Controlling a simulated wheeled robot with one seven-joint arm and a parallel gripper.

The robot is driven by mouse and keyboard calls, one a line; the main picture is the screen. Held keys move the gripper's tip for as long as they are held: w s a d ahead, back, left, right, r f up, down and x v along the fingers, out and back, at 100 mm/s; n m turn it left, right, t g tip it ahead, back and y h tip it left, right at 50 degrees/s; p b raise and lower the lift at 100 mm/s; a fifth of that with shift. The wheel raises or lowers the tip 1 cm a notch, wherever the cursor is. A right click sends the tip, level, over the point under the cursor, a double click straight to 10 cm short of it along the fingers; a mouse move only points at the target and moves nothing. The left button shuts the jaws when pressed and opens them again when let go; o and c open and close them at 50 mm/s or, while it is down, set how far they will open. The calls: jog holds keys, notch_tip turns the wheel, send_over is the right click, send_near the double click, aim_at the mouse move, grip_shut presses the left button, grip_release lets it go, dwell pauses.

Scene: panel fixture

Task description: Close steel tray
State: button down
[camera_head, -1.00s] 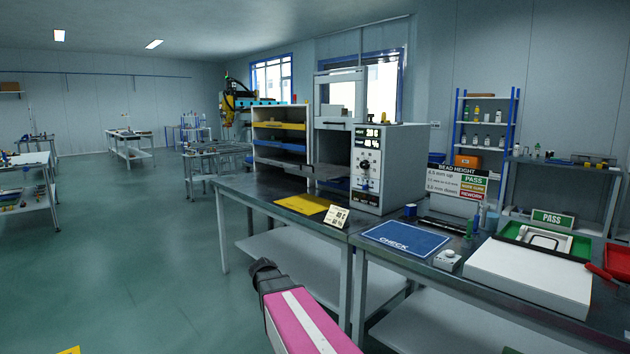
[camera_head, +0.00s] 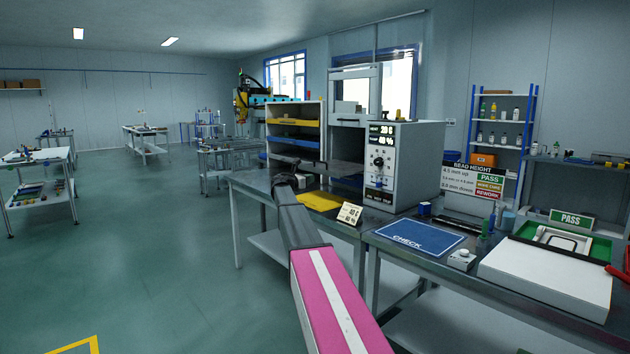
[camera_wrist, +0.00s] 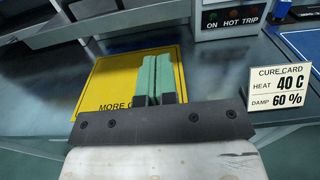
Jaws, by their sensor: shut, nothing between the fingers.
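The steel tray (camera_head: 335,166) is a flat grey slab sticking out from the lower part of the open-fronted rack (camera_head: 322,135). In the wrist view the tray's long grey edge (camera_wrist: 125,20) crosses the top left. My gripper (camera_head: 284,178) is at the left end of the tray in the head view, partly covering the rack's lower left. In the wrist view my gripper's green fingertips (camera_wrist: 155,75) are together and empty, over the yellow mat (camera_wrist: 115,85). Whether they touch the tray cannot be told.
A yellow tray (camera_head: 293,123) and a blue tray (camera_head: 293,142) sit higher in the rack. The control box (camera_head: 381,165) stands right of it. A cure card (camera_wrist: 278,87) stands on the bench right of my fingers. A blue CHECK mat (camera_head: 415,238) lies further right.

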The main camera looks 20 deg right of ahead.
aim_at(332, 174)
jog(key=x, duration=1.2)
jog(key=shift+w+d+f, duration=0.1)
jog(key=shift+f, duration=0.05)
